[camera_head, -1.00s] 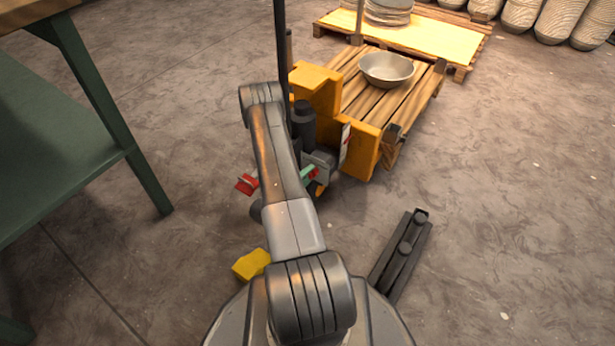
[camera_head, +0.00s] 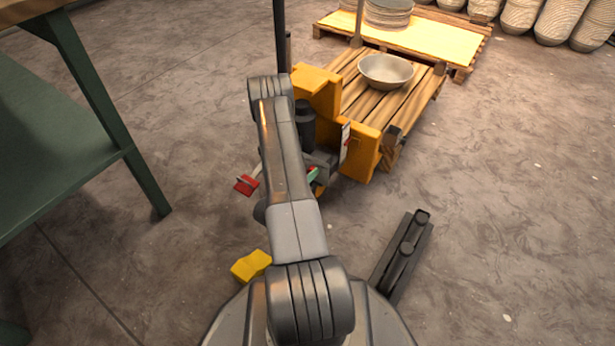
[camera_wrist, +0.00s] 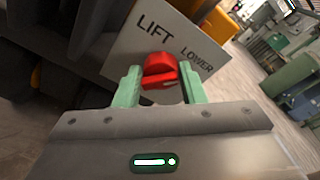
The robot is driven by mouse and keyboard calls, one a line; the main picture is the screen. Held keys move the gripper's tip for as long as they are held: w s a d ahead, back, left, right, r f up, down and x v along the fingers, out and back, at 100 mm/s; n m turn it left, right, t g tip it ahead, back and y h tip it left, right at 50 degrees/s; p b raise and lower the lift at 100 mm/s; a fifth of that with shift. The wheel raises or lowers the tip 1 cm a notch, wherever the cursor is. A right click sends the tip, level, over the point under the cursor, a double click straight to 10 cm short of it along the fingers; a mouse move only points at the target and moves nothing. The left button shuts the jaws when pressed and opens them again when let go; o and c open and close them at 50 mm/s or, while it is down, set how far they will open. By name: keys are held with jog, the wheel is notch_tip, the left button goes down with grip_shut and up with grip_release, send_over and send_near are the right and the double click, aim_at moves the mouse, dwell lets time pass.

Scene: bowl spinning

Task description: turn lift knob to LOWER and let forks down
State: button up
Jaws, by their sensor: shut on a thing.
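The red lift knob (camera_wrist: 160,70) sits on a pale plate (camera_wrist: 145,40) marked LIFT and LOWER in the wrist view. My gripper (camera_wrist: 160,88) has its two green fingers on either side of the knob, shut on it. Which word the knob points at I cannot tell for sure. In the head view, my arm hides most of the gripper; a bit of green finger (camera_head: 313,175) shows beside the yellow lift truck (camera_head: 318,88). The truck's forks are hidden under a wooden pallet (camera_head: 362,100) that carries a metal bowl (camera_head: 386,70).
A green table (camera_head: 60,170) stands at the left. Dark rails (camera_head: 402,255), a yellow block (camera_head: 251,265) and a red piece (camera_head: 246,185) are nearby. Floor at the right is clear.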

jog(key=shift+r+m, duration=0.1)
jog(key=shift+m, duration=0.5)
jog(key=shift+d, duration=0.1)
jog(key=o, duration=1)
jog(key=shift+c, duration=0.2)
jog(key=p+v, duration=0.4)
jog(key=v, duration=0.9)
jog(key=shift+s+a, duration=0.2)
jog(key=shift+s, duration=0.15)
